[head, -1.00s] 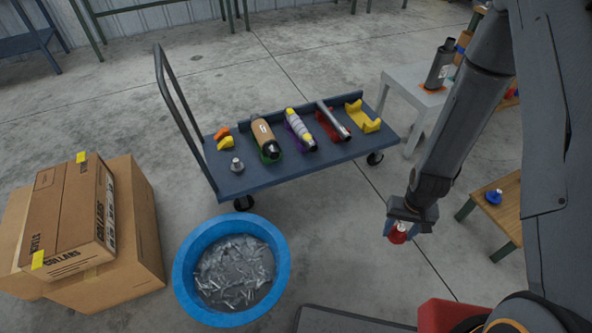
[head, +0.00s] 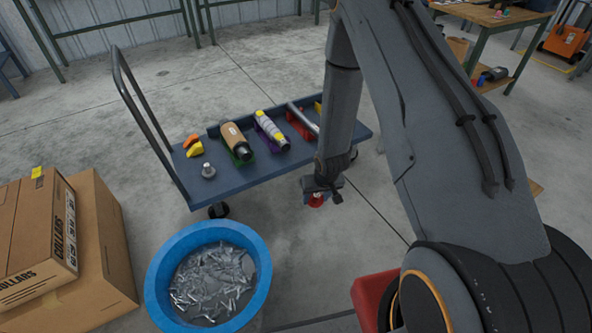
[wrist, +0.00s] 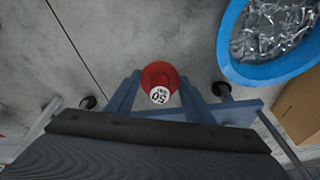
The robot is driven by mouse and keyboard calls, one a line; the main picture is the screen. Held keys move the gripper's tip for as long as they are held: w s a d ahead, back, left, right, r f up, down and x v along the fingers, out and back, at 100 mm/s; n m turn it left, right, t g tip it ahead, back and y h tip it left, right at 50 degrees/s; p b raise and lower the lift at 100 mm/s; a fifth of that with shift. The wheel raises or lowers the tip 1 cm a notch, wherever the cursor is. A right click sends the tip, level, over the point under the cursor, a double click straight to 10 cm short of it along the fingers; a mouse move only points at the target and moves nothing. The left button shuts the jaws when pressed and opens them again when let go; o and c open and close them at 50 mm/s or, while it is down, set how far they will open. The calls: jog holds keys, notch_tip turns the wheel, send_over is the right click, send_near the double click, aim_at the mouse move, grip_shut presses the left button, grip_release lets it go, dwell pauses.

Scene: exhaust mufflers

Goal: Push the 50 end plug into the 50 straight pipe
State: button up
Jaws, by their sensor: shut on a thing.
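My gripper (head: 321,190) is shut on a red end plug (head: 316,201), held in the air in front of the cart. A grey metal straight pipe (head: 301,117) lies in a red cradle (head: 297,130) on the cart, above and left of my gripper in the head view. Its right part is close to my arm, and I cannot read a size on it. The plug and pipe are apart.
The dark blue cart (head: 222,188) also carries a tan muffler (head: 234,138), a silver-and-yellow muffler (head: 270,130), yellow and orange pieces and a grey cone (head: 208,171). A blue tub (head: 157,284) of metal scraps and cardboard boxes (head: 98,240) stand at left. Floor between is clear.

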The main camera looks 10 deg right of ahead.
jog(key=w+f+t+y+b, duration=0.1)
jog(key=w+f+t+b, duration=0.3)
jog(key=w+b, duration=0.6)
jog(key=w+f+n+t+y+b, duration=0.1)
jog(key=w+f+t+y+b, duration=0.1)
jog(key=w+f+t+b, duration=0.3)
jog(key=w+f+t+y+b, duration=0.2)
jog(key=w+f+t+b, duration=0.3)
jog(key=w+b, duration=0.9)
jog(key=w, duration=0.3)
jog(key=shift+d+n+b, duration=0.3)
jog(key=shift+n, duration=0.1)
jog(key=shift+s, duration=0.1)
jog(key=shift+b+x, duration=1.2)
jog(key=shift+x, duration=1.75)
jog(key=shift+x, duration=1.35)
